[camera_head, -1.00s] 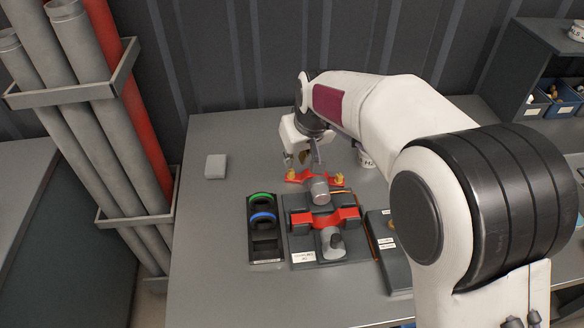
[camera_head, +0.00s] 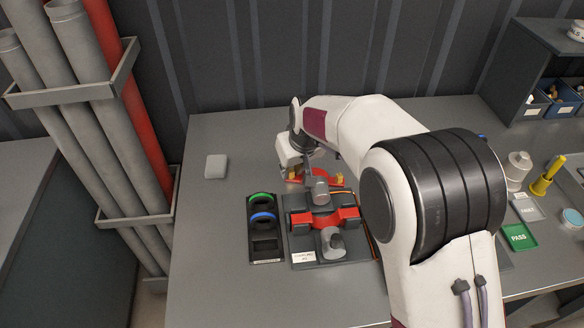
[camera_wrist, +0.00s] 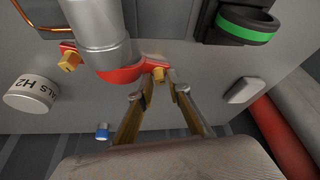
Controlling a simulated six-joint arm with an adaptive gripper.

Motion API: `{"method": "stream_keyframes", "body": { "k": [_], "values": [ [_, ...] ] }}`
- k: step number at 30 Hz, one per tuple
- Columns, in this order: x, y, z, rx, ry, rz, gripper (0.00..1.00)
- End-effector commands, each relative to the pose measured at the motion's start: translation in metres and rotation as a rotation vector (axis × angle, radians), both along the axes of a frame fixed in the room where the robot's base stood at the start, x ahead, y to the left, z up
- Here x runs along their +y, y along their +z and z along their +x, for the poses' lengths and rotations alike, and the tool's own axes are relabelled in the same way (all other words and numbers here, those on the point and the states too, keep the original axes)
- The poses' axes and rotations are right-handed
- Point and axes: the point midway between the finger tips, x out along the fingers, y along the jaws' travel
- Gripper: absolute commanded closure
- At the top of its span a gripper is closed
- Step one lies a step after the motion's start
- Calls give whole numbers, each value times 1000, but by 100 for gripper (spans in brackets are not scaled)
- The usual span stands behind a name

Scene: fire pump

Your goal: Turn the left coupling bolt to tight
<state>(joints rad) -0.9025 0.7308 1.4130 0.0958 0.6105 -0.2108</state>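A red coupling flange sits at the back of the grey pump fixture, with a yellow bolt on each side. The left coupling bolt (camera_wrist: 158,73) shows in the wrist view beyond and between my fingertips. In the head view, my gripper (camera_head: 295,180) is over the left end of the red flange (camera_head: 324,180) and largely hides the left bolt. The right coupling bolt (camera_head: 339,176) is clear of the gripper; it also shows in the wrist view (camera_wrist: 68,62).
A grey cylinder (camera_wrist: 97,35) rises close beside the bolt. A black holder with a green ring (camera_head: 260,199) and a blue ring (camera_head: 263,218) stands left of the fixture. A labelled white can (camera_wrist: 32,93) stands behind. The table's left side is mostly free.

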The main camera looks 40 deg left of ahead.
Motion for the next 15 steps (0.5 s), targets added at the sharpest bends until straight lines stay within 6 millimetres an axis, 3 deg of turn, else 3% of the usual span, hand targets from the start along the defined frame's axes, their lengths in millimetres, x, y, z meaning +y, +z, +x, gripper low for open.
{"method": "stream_keyframes", "body": {
  "k": [3, 6, 15],
  "values": [
    [0, 0, 0, 0, 0, 0, 83],
    [0, 0, 0, 0, 0, 0, 100],
    [0, 0, 0, 0, -3, 0, 100]
  ]
}}
